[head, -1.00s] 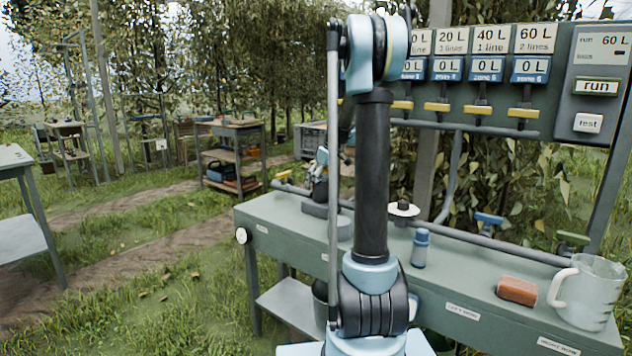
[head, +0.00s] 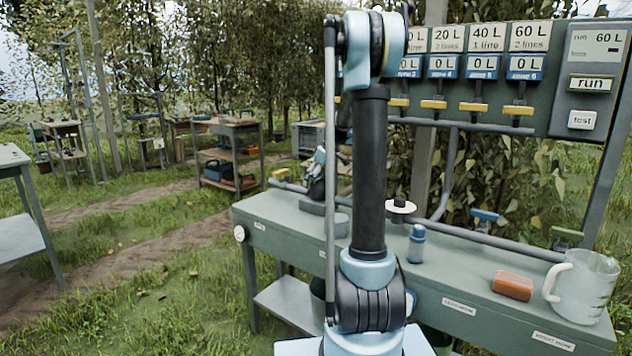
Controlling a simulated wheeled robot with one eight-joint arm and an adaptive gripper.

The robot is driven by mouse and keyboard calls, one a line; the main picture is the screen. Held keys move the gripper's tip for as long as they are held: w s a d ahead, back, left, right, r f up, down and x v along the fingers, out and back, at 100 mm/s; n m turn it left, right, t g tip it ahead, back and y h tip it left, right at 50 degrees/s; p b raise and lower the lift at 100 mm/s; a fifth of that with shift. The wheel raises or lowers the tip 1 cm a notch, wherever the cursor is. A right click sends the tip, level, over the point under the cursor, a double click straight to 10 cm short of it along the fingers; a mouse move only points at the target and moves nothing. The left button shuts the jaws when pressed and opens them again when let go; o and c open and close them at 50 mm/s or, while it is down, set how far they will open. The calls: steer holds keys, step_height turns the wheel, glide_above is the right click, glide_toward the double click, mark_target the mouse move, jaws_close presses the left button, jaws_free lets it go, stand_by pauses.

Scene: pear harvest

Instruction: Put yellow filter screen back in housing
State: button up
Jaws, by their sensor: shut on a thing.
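My gripper (head: 317,184) shows only in part, small and dark with pale blue, behind my own arm at the far left part of the green bench (head: 275,222). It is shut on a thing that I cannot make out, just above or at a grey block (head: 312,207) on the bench. My arm hides much of that area. I cannot pick out the yellow filter screen. I cannot tell for sure which part is its housing; a white disc with a black knob (head: 399,208) sits by the pipe, right of my arm.
A blue bottle (head: 417,245), an orange-brown block (head: 512,286) and a clear jug (head: 583,288) stand on the bench. A grey pipe (head: 452,230) with yellow (head: 281,173), blue (head: 485,215) and green (head: 567,233) handles runs along its back. A control panel (head: 590,80) stands behind.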

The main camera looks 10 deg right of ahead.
steer(key=shift+o, duration=0.2)
steer(key=shift+s+d+f, duration=0.1)
steer(key=shift+s+f, duration=0.45)
steer(key=shift+f, duration=0.25)
steer(key=shift+o, duration=0.3)
steer(key=shift+w+d+f, duration=0.15)
steer(key=shift+f, duration=0.2)
steer(key=shift+w+d+f, duration=0.15)
steer(key=shift+w+f, duration=0.45)
steer(key=shift+f, duration=0.3)
steer(key=shift+c, duration=0.9)
steer(key=shift+s, duration=0.1)
steer(key=shift+s+d+r, duration=0.1)
steer(key=shift+s+d, duration=0.05)
steer(key=o, duration=1.8)
steer(key=shift+s+r, duration=0.15)
steer(key=shift+s, duration=0.05)
